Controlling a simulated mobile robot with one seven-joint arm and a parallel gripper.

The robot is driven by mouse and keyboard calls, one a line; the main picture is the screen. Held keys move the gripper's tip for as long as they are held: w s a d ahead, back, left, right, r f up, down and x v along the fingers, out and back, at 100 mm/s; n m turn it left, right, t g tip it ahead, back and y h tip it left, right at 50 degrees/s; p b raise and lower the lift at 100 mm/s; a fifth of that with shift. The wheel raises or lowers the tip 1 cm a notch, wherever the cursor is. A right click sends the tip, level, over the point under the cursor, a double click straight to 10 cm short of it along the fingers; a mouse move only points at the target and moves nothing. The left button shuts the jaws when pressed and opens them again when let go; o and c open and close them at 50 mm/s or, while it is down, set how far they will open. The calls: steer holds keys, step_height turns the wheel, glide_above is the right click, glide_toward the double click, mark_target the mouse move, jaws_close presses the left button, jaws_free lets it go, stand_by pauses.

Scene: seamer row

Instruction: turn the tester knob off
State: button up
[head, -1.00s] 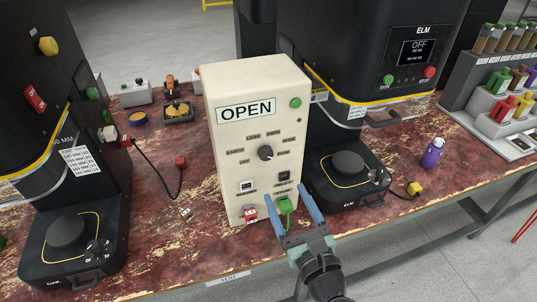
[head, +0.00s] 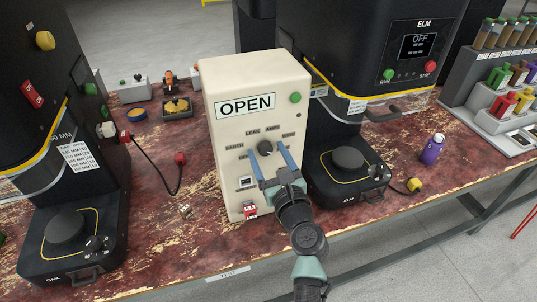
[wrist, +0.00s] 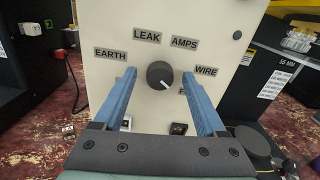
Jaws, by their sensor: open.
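The cream tester box (head: 222,130) stands upright on the bench, its display reading OPEN. Its dark round knob (wrist: 160,73) is on the front face, ringed by labels EARTH, LEAK, AMPS and WIRE. The knob's white pointer mark is towards the lower right, near a label mostly hidden by my right finger. The label at lower left is hidden behind my left finger. My gripper (head: 266,150) is open in front of the box, blue fingers on either side of the knob. In the wrist view the fingers look clear of the knob's sides; I cannot tell how near the tips are to the panel.
A black ELM machine (head: 345,180) stands close on the right and another black machine (head: 68,232) on the left. A purple bottle (head: 432,150) stands on the right of the bench.

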steer(key=shift+c, duration=0.2)
jaws_close()
